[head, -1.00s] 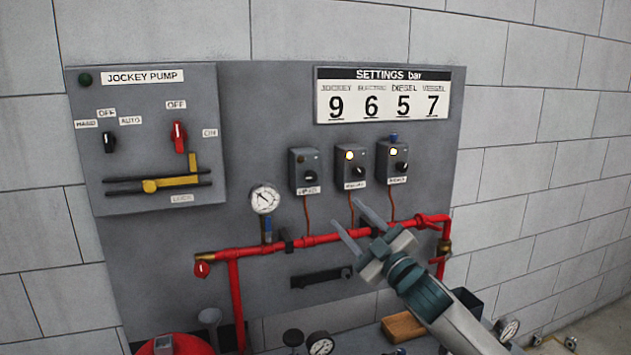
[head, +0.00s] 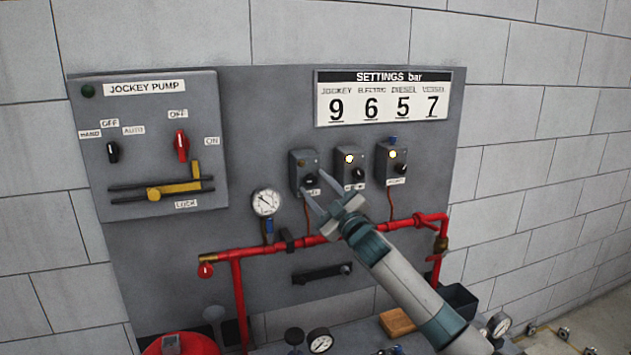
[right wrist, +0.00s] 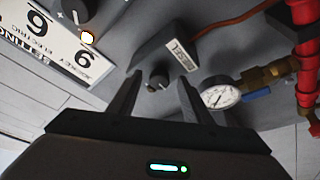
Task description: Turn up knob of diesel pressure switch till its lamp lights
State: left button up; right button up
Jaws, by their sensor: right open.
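The middle, electric switch (head: 349,167) also has a lit lamp. My left gripper is out of view.
A settings board (head: 384,98) reads 9, 6, 5, 7 above the switches. A red pipe (head: 330,236) runs below them, with a pressure gauge (head: 266,202) at the left. The jockey pump box (head: 147,145) is farther left.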

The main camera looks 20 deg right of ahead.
jog(key=shift+w+a+r, duration=0.1)
jog(key=shift+w+a, duration=0.05)
jog(key=shift+w, duration=0.25)
jog(key=c, duration=1.1)
jog(key=shift+o, duration=0.2)
jog(key=shift+m+h+b, duration=0.4)
jog(key=shift+m+b, duration=0.1)
jog(key=shift+m, duration=0.2)
jog(key=o, duration=1.1)
jog(key=shift+c, duration=0.2)
jog(key=shift+s, duration=0.1)
